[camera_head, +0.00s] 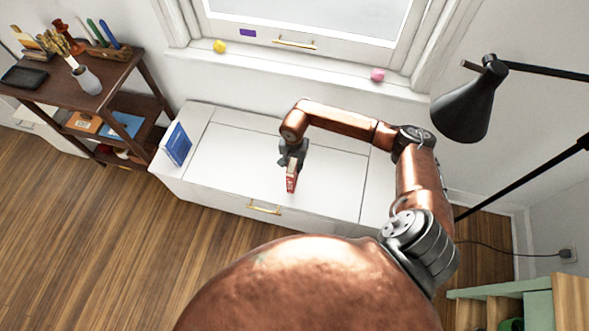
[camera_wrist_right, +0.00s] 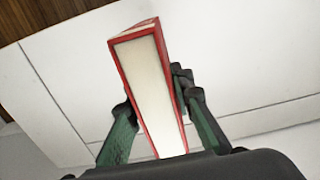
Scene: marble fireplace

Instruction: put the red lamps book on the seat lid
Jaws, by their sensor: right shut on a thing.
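The red book (camera_head: 291,178) is in my right gripper (camera_head: 292,160), over the white seat lid (camera_head: 235,157). In the right wrist view the book (camera_wrist_right: 150,90) shows its pale page edges and red cover, with the green-padded fingers of the gripper (camera_wrist_right: 160,120) on either side. The seat lid (camera_wrist_right: 75,65) lies behind it there. I cannot tell whether the book touches the lid. My left gripper is not in view.
A blue book (camera_head: 177,144) stands at the left end of the white bench. A dark wooden shelf (camera_head: 110,70) stands left of it. A black lamp (camera_head: 470,105) hangs at the right. The lid around the red book is clear.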

